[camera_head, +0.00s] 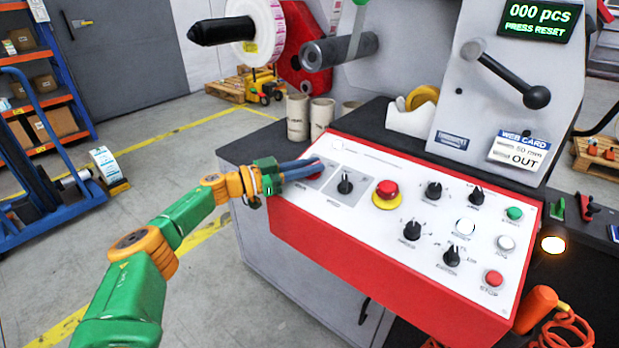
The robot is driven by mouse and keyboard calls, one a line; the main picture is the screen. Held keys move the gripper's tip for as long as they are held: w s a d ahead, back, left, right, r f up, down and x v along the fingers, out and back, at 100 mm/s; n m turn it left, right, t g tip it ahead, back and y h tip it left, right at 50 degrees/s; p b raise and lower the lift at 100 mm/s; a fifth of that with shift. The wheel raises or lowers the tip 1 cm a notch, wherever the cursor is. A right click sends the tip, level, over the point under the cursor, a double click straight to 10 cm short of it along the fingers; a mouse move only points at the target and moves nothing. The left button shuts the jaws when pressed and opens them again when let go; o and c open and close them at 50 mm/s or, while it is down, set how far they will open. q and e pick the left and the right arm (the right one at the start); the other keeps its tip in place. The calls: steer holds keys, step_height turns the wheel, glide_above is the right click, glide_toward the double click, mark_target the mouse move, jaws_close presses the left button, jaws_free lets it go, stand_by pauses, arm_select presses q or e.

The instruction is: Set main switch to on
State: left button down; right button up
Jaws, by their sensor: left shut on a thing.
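The main switch (316,174) sits at the far left end of the white control panel (400,238). Only a little red of it shows; its handle and its setting are hidden by my fingers. My left gripper (308,166) reaches in from the left, over the panel's left edge. Its dark fingers are shut on the switch. My right gripper is not in view.
Beside the switch is a black knob (345,184), then a red emergency stop (387,190) on a yellow base. Several knobs and buttons fill the right side. Cardboard cores (298,115) stand behind the panel. A lit counter display (537,20) reads 000 pcs.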

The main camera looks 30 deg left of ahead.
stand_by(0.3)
arm_select(q)
steer(key=shift+h, duration=0.4)
steer(key=c, duration=0.9)
jaws_free()
steer(key=shift+w+d, duration=0.1)
steer(key=shift+o, duration=0.2)
steer(key=b+v, duration=0.1)
steer(key=v, duration=0.6)
steer(key=shift+r, duration=0.15)
